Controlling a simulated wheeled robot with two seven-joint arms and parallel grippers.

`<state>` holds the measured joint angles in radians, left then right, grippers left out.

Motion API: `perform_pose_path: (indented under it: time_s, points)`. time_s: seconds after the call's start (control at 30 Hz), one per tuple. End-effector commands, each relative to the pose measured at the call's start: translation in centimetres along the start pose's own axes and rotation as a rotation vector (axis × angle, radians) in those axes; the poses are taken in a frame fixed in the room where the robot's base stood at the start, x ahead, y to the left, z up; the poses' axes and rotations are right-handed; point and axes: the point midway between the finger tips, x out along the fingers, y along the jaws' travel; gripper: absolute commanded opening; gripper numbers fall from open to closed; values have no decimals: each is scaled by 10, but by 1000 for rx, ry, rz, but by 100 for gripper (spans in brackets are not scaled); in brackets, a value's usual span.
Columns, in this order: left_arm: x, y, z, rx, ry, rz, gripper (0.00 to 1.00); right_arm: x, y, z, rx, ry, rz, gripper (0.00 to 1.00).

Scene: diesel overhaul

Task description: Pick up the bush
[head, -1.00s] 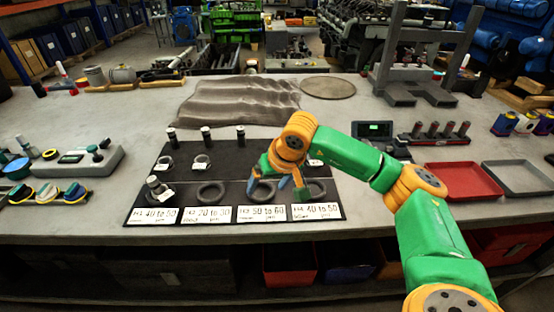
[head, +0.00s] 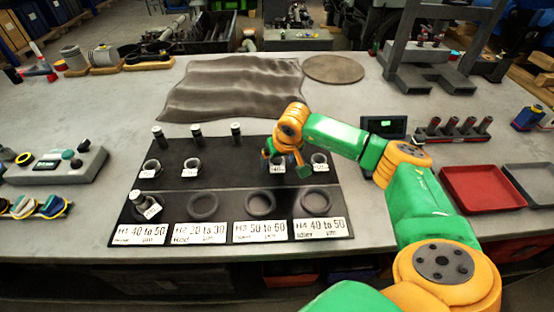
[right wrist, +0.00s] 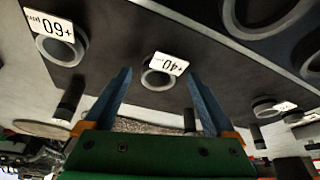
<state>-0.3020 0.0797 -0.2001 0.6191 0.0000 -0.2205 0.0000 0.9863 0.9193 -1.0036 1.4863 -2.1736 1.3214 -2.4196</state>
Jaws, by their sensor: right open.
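The bushes are small metal rings with white tags on a black mat (head: 235,181). My right gripper (head: 286,163) is open over a bush (head: 277,167) in the back row; it partly hides this bush. In the right wrist view, that bush, tagged +40 (right wrist: 159,80), lies ahead between the open fingertips, and no finger visibly grips it. A +60 bush (right wrist: 66,50) lies to its left there and shows right of my gripper in the head view (head: 319,161). Two more bushes (head: 152,167) (head: 191,168) lie at the mat's left.
Several dark pins (head: 196,131) stand behind the bushes. Front labels mark rings (head: 204,206), and a tagged part (head: 144,204) stands in the first place. A red tray (head: 472,188) and a pin rack (head: 452,132) are at right, a grey control box (head: 57,164) at left.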

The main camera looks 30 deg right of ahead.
Motion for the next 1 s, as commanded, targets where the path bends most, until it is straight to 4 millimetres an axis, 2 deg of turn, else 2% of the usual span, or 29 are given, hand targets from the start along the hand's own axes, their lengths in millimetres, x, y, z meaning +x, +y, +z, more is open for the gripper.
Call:
perform_pose_path:
  time_s: [0.1, 0.27, 0.5, 0.6, 0.87, 1.0]
  points:
    - [-1, 0, 0, 0, 0, 0, 69, 8, 0, 0, -1, 0, 0, 90]
    - [0, 0, -1, 0, 1, -1, 69, 9, 0, 0, -1, 1, 0, 90]
    - [0, 0, -1, 0, 2, -1, 69, 8, 0, 0, -1, 1, 0, 25]
    - [0, 0, -1, 0, 2, -1, 69, 8, 0, 0, -1, 1, 0, 2]
    - [2, -1, -2, 0, 3, -1, 69, 6, 0, -1, 0, 3, 0, 2]
    - [14, 0, -1, 0, 4, -1, 69, -7, 0, -7, -1, 7, -2, 2]
